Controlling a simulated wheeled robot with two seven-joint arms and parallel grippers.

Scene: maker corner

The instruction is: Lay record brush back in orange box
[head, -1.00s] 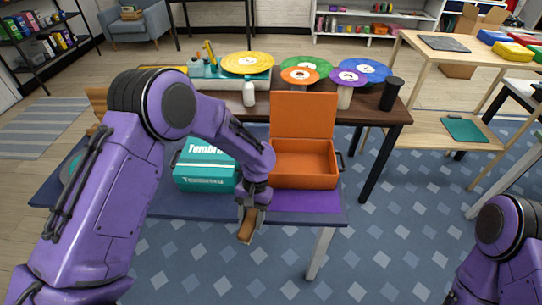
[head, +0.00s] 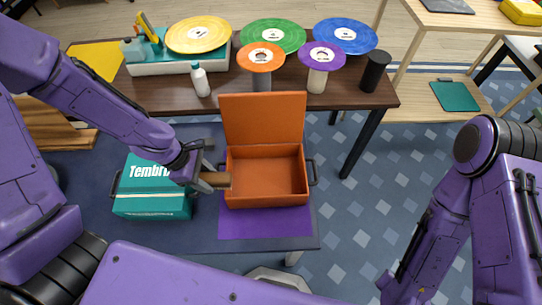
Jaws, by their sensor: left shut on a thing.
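The orange box (head: 267,203) stands on a purple mat with its lid raised at the back. Its inside looks empty. My left gripper (head: 207,180) is at the box's left side, shut on the brown record brush (head: 217,180). The brush lies about level, its free end at the box's left edge in the picture. I cannot tell its height above the rim. My right arm shows at the right, but its gripper is not clearly visible.
A teal box (head: 150,205) stands left of the orange box, close to my left gripper. The purple mat (head: 265,224) lies under the orange box. Behind, a dark table holds colored records, a white bottle (head: 200,80) and a black cylinder (head: 375,70).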

